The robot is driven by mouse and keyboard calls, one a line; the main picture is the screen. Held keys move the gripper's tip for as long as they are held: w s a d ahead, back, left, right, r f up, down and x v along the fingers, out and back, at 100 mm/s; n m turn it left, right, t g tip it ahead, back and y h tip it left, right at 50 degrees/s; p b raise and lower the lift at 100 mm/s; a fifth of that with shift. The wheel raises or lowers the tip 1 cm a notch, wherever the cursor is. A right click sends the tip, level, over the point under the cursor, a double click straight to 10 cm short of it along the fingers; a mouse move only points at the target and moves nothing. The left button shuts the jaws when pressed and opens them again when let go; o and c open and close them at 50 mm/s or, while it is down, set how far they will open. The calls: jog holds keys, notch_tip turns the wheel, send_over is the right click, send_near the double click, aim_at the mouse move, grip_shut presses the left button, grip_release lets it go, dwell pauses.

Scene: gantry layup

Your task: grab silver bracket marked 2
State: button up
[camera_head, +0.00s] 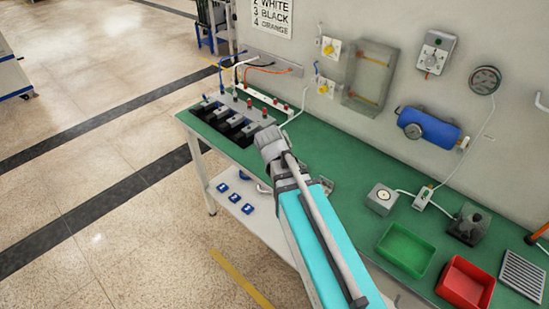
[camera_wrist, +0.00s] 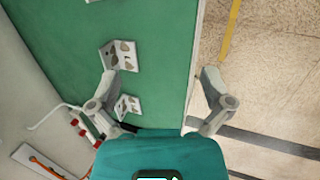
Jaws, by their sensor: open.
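Two silver angled brackets show in the wrist view on the green bench top (camera_wrist: 160,35). The upper silver bracket (camera_wrist: 118,56) lies near the bench's middle. The lower silver bracket (camera_wrist: 128,107) is beside the left finger, partly hidden by my gripper. No number is readable on either, so I cannot tell which is marked 2. My gripper (camera_wrist: 160,80) is open and empty, its fingers spread over the bench and past its edge. In the head view, a silver piece (camera_head: 327,184) shows just right of my arm; the arm hides part of the bench.
Black slots (camera_head: 232,125) stand on the bench's left end. A green bin (camera_head: 404,249) and a red bin (camera_head: 465,283) sit at the right, near a white box with a dial (camera_head: 381,199). Blue pieces (camera_head: 235,197) lie on the lower shelf. Open floor lies left.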

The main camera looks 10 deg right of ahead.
jog(key=w+a+f+n+t+h+b, duration=0.1)
jog(key=w+n+b, duration=0.1)
jog(key=w+a+f+n+t+h+b, duration=0.1)
jog(key=w+n+b, duration=0.1)
jog(key=w+n, duration=0.1)
jog(key=w+a+f+n+h+b, duration=0.1)
jog(key=w+f+n+b, duration=0.1)
jog(key=w+n, duration=0.1)
jog(key=shift+t+h+b, duration=0.3)
jog(key=shift+t, duration=0.1)
jog(key=w+a+n+t+h+b, duration=0.1)
jog(key=w+a+n+b, duration=0.1)
jog(key=n, duration=0.1)
jog(key=w+a+n+t+h+b, duration=0.1)
jog(key=w+a+n+b, duration=0.1)
jog(key=n, duration=0.1)
jog(key=w+a+n+t+h+b, duration=0.1)
jog(key=w+a+n+b, duration=0.1)
jog(key=shift+w+a+f+n, duration=0.15)
jog(key=shift+w+f+n, duration=0.05)
jog(key=shift+f+n, duration=0.2)
jog(key=shift+w+a+r+n+t+b, duration=0.3)
jog(key=shift+a+n+t, duration=0.1)
jog(key=shift+n+t, duration=0.1)
